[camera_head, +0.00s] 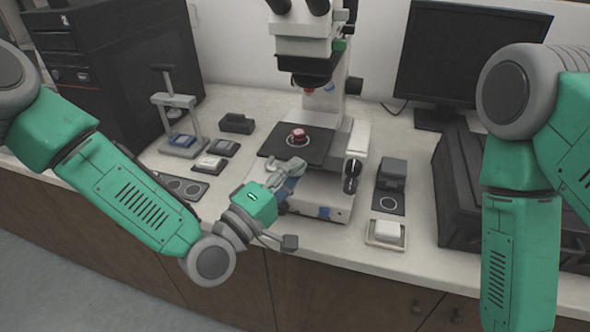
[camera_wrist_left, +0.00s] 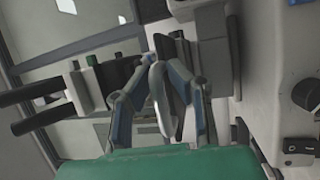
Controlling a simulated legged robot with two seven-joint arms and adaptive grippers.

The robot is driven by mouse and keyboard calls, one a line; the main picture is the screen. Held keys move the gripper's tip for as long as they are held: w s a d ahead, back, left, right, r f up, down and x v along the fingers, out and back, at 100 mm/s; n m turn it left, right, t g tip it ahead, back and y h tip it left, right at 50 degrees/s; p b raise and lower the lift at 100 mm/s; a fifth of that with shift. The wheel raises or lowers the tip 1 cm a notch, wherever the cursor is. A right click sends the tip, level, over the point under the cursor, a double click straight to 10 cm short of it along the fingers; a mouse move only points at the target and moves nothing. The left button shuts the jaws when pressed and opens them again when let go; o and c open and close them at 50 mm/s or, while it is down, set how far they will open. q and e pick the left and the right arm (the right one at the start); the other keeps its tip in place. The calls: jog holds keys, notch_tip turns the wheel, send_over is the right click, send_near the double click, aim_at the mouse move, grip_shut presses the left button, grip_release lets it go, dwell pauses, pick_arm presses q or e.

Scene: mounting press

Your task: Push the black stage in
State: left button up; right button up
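The black stage (camera_head: 318,151) is a flat dark plate on the microscope, below its objective. A small red and white round piece (camera_head: 298,136) sits on it. My left gripper (camera_head: 297,165) is at the front edge of the stage, left of the microscope's centre. Its fingertips overlap that edge in the head view; I cannot tell whether they touch it.
The microscope (camera_head: 310,45) stands at the back middle, with focus knobs (camera_head: 352,172) on its right side. A small press (camera_head: 178,120) and small trays are to the left. A white block in a tray (camera_head: 386,234) and a black case (camera_head: 455,190) are to the right.

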aim_at(296, 147)
pick_arm(q)
jog(key=shift+w+a+f, duration=0.1)
jog(key=shift+w+a, duration=0.1)
jog(key=shift+a, duration=0.9)
grip_shut()
pick_arm(e)
jog(key=shift+w+a+r, duration=0.1)
jog(key=shift+a, duration=0.45)
pick_arm(q)
jog(key=shift+d, duration=0.1)
